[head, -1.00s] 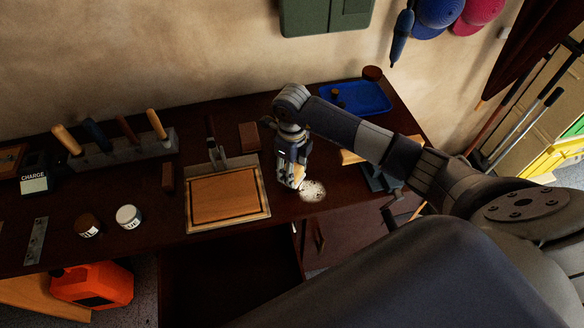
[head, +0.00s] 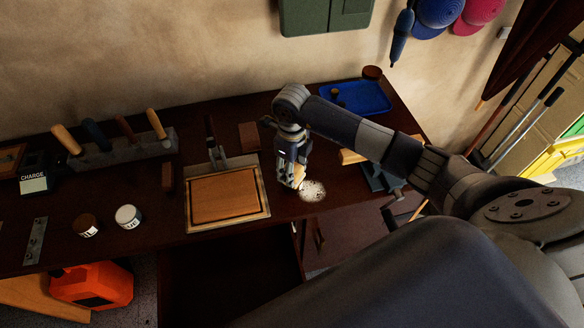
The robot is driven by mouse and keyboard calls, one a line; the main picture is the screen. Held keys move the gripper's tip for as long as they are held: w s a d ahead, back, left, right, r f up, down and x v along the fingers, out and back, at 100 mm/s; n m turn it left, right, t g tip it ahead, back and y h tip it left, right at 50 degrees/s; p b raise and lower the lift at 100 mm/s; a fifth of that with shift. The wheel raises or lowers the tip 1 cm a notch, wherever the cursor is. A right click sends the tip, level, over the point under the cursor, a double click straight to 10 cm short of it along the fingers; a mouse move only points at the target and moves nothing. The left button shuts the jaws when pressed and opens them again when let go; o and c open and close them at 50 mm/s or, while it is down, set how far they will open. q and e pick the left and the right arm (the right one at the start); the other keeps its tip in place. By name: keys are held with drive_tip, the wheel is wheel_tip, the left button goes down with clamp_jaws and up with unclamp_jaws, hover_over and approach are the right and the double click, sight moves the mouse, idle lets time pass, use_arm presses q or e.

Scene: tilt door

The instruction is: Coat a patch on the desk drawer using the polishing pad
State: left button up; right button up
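My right gripper (head: 297,180) points down over the dark brown desk, near its front edge. A small tan piece shows at its fingertips and looks like the polishing pad (head: 299,174). The fingers look closed on it, though they hide most of it. The dark desk drawer (head: 335,236) is below the desktop's front edge, with a dark handle. I cannot tell whether the pad touches the surface. My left gripper is not in view.
A framed wooden board (head: 228,195) lies left of my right gripper. Two small jars (head: 128,216) stand further left, before a tool rack (head: 120,150). A blue tray (head: 362,97) sits at the back right, and a vise (head: 382,178) is at the right edge.

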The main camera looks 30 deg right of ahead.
drive_tip(key=shift+r+p, duration=2.3)
drive_tip(key=shift+r, duration=1.2)
